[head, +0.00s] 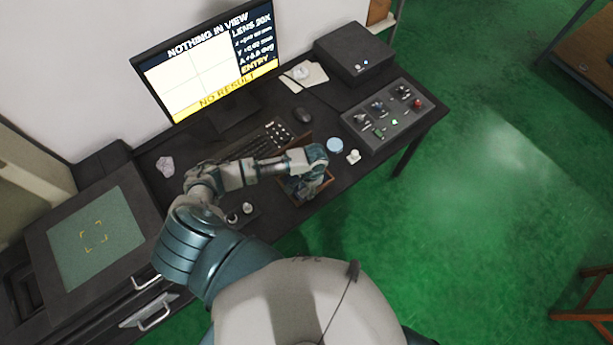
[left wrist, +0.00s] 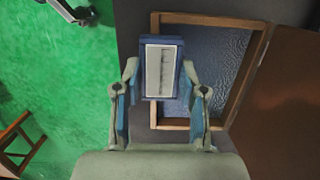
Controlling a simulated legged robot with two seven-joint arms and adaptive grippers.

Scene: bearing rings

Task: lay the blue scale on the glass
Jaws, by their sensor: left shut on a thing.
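The blue scale (left wrist: 163,72) is a blue block with a pale face bearing fine dark graduations. In the left wrist view, my left gripper (left wrist: 160,82) is shut on it, one finger on each side. The scale is over the left part of an open wooden box (left wrist: 245,72) with a bluish lining; the gap between them is hard to tell. In the head view my left gripper (head: 304,183) is at this box (head: 328,183), and the scale is mostly hidden. The glass (head: 78,243), a grey-green plate with yellow corner marks, is far left with nothing on it. My right gripper is out of view.
A monitor (head: 210,62) reading "NOTHING IN VIEW", a keyboard (head: 256,146) and a mouse (head: 302,115) stand behind my arm. A control box (head: 388,113), a light-blue round item (head: 335,145) and a small white item (head: 353,156) are right. A pinkish lump (head: 165,166) lies left.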

